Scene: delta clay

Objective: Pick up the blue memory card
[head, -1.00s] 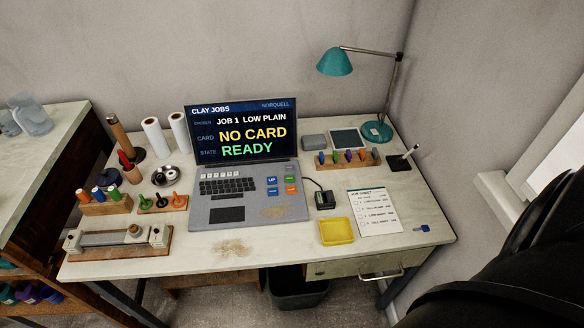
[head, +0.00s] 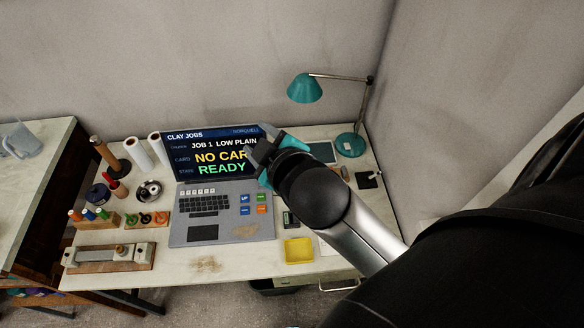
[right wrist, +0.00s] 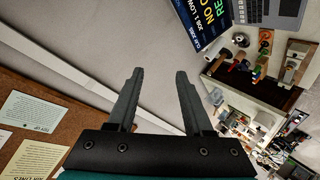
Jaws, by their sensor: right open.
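No blue memory card can be made out now. The wooden rack of coloured pieces at the back right of the desk is hidden behind my right arm in the head view. My right gripper (head: 259,148) is raised in front of the laptop screen's right edge. In the right wrist view its two fingers (right wrist: 160,76) are apart with nothing between them. My left gripper is not in view.
The laptop (head: 222,210) stands open on the desk, its screen reading NO CARD, partly covered. A yellow tray (head: 298,251) lies at the front. A teal lamp (head: 305,89) stands at the back right. Wooden tool holders (head: 95,221) stand at left.

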